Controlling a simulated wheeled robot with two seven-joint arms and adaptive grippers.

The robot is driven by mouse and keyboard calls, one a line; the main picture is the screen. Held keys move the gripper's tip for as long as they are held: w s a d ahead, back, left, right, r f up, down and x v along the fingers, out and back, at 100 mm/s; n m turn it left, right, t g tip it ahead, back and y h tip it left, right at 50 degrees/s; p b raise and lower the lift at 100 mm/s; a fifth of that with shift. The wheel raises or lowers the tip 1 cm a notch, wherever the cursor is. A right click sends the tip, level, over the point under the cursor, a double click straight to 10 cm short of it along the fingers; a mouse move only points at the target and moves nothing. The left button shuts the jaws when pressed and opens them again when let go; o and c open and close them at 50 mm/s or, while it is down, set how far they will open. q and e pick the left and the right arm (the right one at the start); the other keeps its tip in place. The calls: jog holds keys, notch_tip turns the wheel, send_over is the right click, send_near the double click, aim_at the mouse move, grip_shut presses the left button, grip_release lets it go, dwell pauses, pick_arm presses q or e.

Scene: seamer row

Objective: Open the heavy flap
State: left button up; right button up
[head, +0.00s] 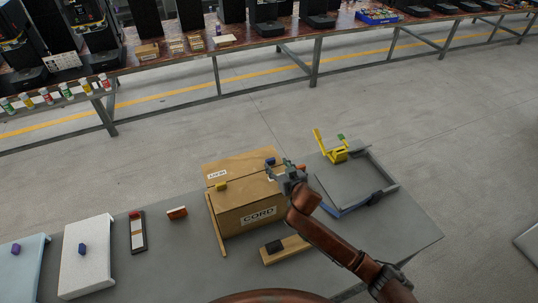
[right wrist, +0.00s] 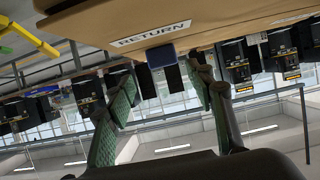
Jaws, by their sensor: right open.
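A brown box (head: 243,213) with a CORD label stands on the grey table. A small white label on top is too small to read. My right gripper (head: 281,170) is over the box's right side, beside the blue knob. In the right wrist view, its open, green-padded fingers (right wrist: 163,88) have the blue knob (right wrist: 161,56) just beyond and between their tips. A brown panel (right wrist: 200,22) there reads RETURN. I cannot tell which flap is the heavy one.
Right of the box are a grey tray (head: 388,171) and a yellow clamp-like item (head: 337,152). A wooden block with a black piece (head: 286,250) lies in front. Left are an orange-brown block (head: 177,212), a narrow dark holder (head: 137,232) and a white board (head: 87,256).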

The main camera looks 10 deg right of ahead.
aim_at(271, 160)
jog(key=x, duration=0.6)
jog(key=shift+a+r, duration=0.1)
jog(key=shift+a, duration=0.15)
jog(key=shift+w, duration=0.4)
jog(key=c, duration=0.7)
grip_shut()
pick_arm(q)
jog(key=shift+s+a+f, duration=0.1)
jog(key=shift+s, duration=0.5)
jog(key=shift+s+a+f, duration=0.1)
jog(key=shift+s, duration=0.5)
